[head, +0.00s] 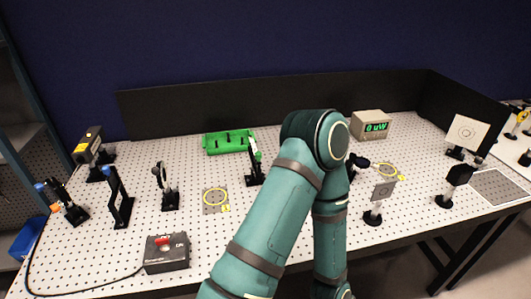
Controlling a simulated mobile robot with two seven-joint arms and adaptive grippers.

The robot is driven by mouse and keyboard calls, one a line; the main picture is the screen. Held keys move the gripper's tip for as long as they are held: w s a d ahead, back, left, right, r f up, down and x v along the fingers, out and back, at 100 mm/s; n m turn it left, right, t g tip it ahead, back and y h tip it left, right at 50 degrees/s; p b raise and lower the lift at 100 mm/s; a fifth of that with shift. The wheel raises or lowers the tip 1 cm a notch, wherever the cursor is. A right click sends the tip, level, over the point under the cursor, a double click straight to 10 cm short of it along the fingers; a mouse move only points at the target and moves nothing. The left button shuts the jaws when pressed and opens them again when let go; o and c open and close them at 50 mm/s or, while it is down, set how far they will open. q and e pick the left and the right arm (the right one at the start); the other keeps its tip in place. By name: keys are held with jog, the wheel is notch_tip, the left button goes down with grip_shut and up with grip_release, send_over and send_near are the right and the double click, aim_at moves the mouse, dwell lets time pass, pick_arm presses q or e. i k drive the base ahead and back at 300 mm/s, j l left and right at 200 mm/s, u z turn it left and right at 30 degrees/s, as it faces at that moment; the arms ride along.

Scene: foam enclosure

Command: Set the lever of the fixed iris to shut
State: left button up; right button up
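Several post-mounted optics stand on the white perforated table (130,255). I cannot tell for sure which is the fixed iris. One mount (254,165) in the middle has a green and white upright part on top. A small round-headed mount (163,185) stands left of it. Another dark mount (357,163) is partly hidden behind my teal arm. No lever position can be read at this size. My teal arm rises from the bottom centre, bends at its elbow, and folds back down. Neither gripper shows in the head view.
A green tray (207,151), a meter (370,126) reading 0 uW and a white target card (466,131) stand farther back. A box with a red button (167,253) is at front left. A plate mount (374,214) and dark mount (446,196) stand right.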

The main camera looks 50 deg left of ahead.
aim_at(155, 170)
jog(key=u, duration=0.45)
jog(key=l+u, duration=0.1)
jog(key=u, duration=0.75)
jog(key=l+u, duration=0.1)
jog(key=u, duration=0.75)
jog(key=k+u, duration=0.1)
jog(key=u, duration=0.35)
